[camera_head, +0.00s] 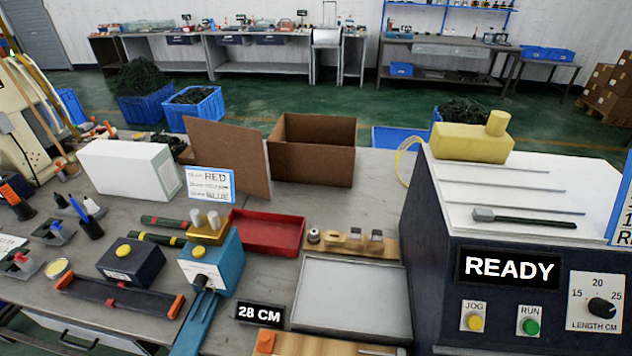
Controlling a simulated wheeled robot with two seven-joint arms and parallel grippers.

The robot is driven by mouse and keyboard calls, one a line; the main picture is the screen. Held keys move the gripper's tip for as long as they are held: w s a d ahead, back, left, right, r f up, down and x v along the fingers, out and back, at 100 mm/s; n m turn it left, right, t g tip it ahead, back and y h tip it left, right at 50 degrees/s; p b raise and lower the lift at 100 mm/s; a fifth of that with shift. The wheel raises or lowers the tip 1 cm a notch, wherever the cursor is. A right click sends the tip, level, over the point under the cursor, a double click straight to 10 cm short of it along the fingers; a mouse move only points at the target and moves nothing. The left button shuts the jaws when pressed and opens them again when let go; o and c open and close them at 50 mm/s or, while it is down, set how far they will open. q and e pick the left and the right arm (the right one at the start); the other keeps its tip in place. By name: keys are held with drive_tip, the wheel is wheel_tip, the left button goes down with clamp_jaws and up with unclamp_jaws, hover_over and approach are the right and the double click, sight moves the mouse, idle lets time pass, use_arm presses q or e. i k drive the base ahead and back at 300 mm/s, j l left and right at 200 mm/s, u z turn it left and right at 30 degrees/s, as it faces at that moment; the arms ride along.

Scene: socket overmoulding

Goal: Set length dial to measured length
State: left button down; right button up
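The length dial (602,307) is a black knob on a white plate at the right of the dark machine's (430,240) front. The plate is marked 15, 20 and 25 above the words LENGTH CM. The knob's pointer is too small to read with certainty. A small black display (260,312) on the bench reads 28 CM. It stands beside a blue measuring device (212,262) with a yellow button and a blue rail running toward the front. The machine's screen (507,268) reads READY. Neither of my grippers is in view.
The JOG button (474,321) and RUN button (531,325) sit left of the dial. A grey tray (352,298) lies left of the machine. A red tray (268,232), open cardboard box (312,160) and white box (130,172) stand on the bench. A yellow block (470,142) tops the machine.

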sight(598, 306)
drive_tip(key=z, duration=2)
drive_tip(key=i+l+u, duration=0.15)
drive_tip(key=l+u, duration=0.3)
drive_tip(key=l, duration=0.25)
drive_tip(key=l+u, duration=0.5)
drive_tip(key=l, duration=0.25)
